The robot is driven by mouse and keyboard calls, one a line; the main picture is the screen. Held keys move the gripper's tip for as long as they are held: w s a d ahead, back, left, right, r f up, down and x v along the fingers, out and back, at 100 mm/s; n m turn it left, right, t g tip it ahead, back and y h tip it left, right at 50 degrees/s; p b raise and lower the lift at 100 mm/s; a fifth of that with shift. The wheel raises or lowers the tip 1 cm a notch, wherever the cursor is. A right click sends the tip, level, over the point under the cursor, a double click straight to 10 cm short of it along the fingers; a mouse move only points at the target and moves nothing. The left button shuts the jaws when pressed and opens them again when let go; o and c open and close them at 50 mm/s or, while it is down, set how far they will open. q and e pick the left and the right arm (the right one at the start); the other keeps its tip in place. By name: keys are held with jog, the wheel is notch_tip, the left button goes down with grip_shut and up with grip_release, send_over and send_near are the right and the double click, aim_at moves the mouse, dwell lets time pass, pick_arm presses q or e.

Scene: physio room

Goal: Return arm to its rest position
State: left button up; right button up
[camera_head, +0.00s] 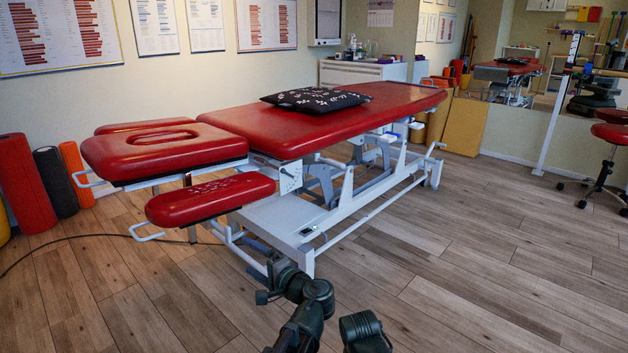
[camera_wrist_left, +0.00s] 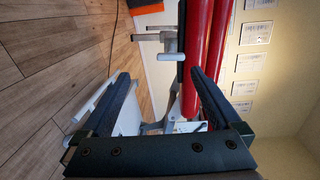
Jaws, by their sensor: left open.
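My left arm comes in at the bottom of the head view, with its dark left gripper (camera_head: 268,272) low in front of the treatment table's white frame (camera_head: 300,238). In the left wrist view the left gripper (camera_wrist_left: 158,82) has its two dark fingers spread wide with nothing held between them. Beyond the fingers that view shows red table padding (camera_wrist_left: 197,60) and white frame parts, turned sideways. I cannot tell whether the gripper touches the frame. My right gripper does not show.
The red treatment table (camera_head: 345,118) fills the middle, with a black patterned cushion (camera_head: 316,99) on it. Its low red armrest (camera_head: 210,198) sticks out near my left arm. Foam rolls (camera_head: 25,183) stand at the left wall. A red stool (camera_head: 610,134) stands right. The wooden floor front right is clear.

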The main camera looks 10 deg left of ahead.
pick_arm(q)
jog(key=s+d+f+n+g+h+p, duration=0.1)
jog(key=s+d+n+g+h+p, duration=0.1)
jog(key=s+d+g+h+p, duration=0.55)
jog(key=s+d+f+n+g+h+p, duration=0.1)
jog(key=s+d+n+g+h+p, duration=0.3)
jog(key=s+d+p, duration=0.7)
notch_tip(320, 180, up, 36)
jog(key=s+a+m+t+h+p, duration=0.1)
jog(key=a+m+p, duration=0.1)
jog(key=p, duration=3.2)
jog(key=shift+s+a, duration=0.15)
jog(key=shift+s, duration=0.25)
